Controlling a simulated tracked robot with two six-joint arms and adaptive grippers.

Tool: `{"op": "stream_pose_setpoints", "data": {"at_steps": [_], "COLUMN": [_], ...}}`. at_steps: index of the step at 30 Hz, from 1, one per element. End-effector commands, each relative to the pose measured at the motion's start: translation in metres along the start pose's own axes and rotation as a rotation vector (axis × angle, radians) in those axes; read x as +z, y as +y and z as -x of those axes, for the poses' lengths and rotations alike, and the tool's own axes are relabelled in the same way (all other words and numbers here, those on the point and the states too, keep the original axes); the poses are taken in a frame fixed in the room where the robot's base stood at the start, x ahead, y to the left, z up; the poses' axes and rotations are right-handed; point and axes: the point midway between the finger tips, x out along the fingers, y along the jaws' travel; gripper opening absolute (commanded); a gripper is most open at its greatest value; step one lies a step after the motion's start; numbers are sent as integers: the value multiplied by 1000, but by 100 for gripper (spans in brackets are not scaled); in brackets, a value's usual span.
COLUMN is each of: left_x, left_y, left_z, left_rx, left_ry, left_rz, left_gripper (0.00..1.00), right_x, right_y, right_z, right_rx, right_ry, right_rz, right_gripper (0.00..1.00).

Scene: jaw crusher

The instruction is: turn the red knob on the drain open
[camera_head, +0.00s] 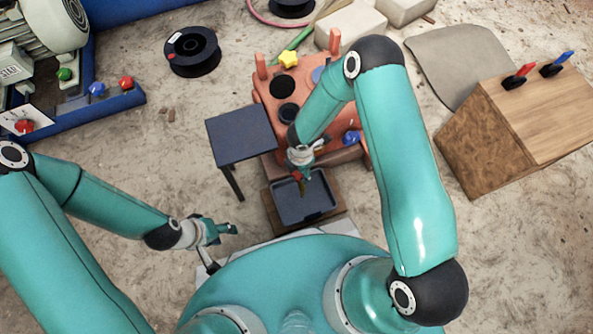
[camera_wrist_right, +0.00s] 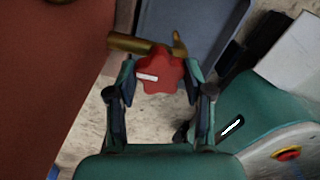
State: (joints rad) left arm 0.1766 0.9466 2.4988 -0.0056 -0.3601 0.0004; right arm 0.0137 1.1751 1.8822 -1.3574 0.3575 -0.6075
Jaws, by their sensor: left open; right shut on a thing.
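The red knob (camera_wrist_right: 160,74) shows in the right wrist view as a lobed disc with a white mark. It sits on the brass drain (camera_wrist_right: 130,43), whose spout bends over a dark tray (camera_wrist_right: 205,20). My right gripper (camera_wrist_right: 160,80) is shut on the knob, with a finger on each side of it. In the head view my right gripper (camera_head: 303,172) is small beside the orange machine (camera_head: 275,105), above the tray (camera_head: 305,203), and the knob is mostly hidden there. My left gripper (camera_head: 225,230) is open and empty over the floor at the left.
A dark side table (camera_head: 240,136) stands left of the machine. A wooden box (camera_head: 520,110) with red and blue levers is at the right. A black spool (camera_head: 193,52) and a blue frame with knobs (camera_head: 85,115) are at the upper left.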

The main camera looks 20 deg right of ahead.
Motion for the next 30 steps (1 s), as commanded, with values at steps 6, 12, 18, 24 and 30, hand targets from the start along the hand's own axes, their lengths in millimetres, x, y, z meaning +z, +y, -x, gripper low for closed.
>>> {"op": "stream_pose_setpoints", "data": {"at_steps": [6, 12, 18, 24, 30], "left_x": [0, 0, 0, 0, 0], "left_y": [0, 0, 0, 0, 0], "left_z": [0, 0, 0, 0, 0], "left_rx": [0, 0, 0, 0, 0], "left_ry": [0, 0, 0, 0, 0], "left_rz": [0, 0, 0, 0, 0], "left_gripper": [48, 48, 48, 48, 48], "right_x": [0, 0, 1, 1, 1], "right_y": [-3, -3, -1, 0, 1], "right_z": [-2, -1, -1, 3, 28], "right_rx": [-8, -6, -3, -1, 2], "right_ry": [-2, -1, -1, -2, -2], "right_rz": [1, 0, -1, -1, -2], "right_gripper": [17, 75, 76, 76, 76]}}
